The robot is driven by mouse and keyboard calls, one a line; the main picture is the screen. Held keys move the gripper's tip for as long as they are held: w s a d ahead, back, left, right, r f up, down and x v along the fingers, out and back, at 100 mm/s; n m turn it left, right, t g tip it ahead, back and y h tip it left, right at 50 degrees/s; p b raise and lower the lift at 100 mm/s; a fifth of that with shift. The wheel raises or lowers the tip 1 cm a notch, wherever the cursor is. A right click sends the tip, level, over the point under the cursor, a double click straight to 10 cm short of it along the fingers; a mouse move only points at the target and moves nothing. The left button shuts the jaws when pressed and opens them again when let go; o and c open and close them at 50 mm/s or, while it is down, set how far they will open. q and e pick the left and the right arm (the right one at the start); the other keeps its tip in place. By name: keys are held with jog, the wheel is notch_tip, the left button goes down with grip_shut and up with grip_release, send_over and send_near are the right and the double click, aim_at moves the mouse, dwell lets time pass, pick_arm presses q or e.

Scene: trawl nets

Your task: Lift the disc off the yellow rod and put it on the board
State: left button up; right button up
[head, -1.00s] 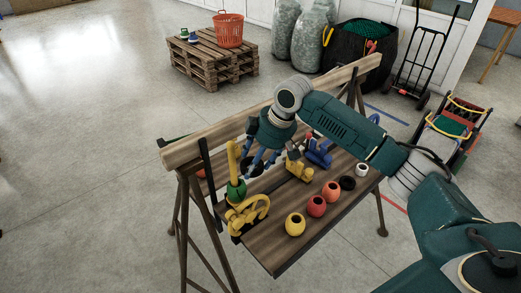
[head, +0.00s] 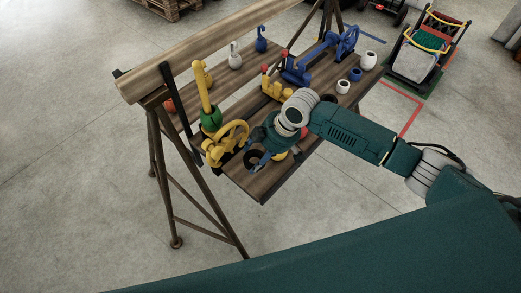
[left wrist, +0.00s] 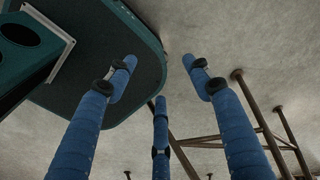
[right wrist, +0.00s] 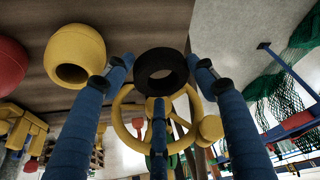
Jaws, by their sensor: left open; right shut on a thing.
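A black disc (head: 254,159) with a round hole is held at the fingertips of my right gripper (head: 262,162). In the right wrist view the disc (right wrist: 160,70) sits between the fingers. It is off the upright yellow rod (head: 203,88), which stands at the left with a green piece (head: 210,119) around its lower part. The disc is over the front left of the wooden board (head: 250,186); I cannot tell whether it touches it. My left gripper (left wrist: 156,78) is open and empty above the floor in the left wrist view, outside the head view.
A yellow spoked wheel (head: 228,143) stands close to the disc on its left. A yellow holed ball (right wrist: 78,58) and a red one (right wrist: 10,66) are nearby. A blue winch (head: 340,42) and small pots (head: 343,87) stand farther right.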

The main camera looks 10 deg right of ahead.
notch_tip(320, 180, down, 5)
jog(key=b, duration=0.4)
jog(key=shift+r+b, duration=0.1)
jog(key=shift+b, duration=0.2)
jog(key=shift+d+f+b, duration=0.1)
jog(key=shift+f+b, duration=0.35)
jog(key=shift+b, duration=0.05)
jog(key=o, duration=1.2)
jog(key=shift+o, duration=0.6)
jog(key=v, duration=1.2)
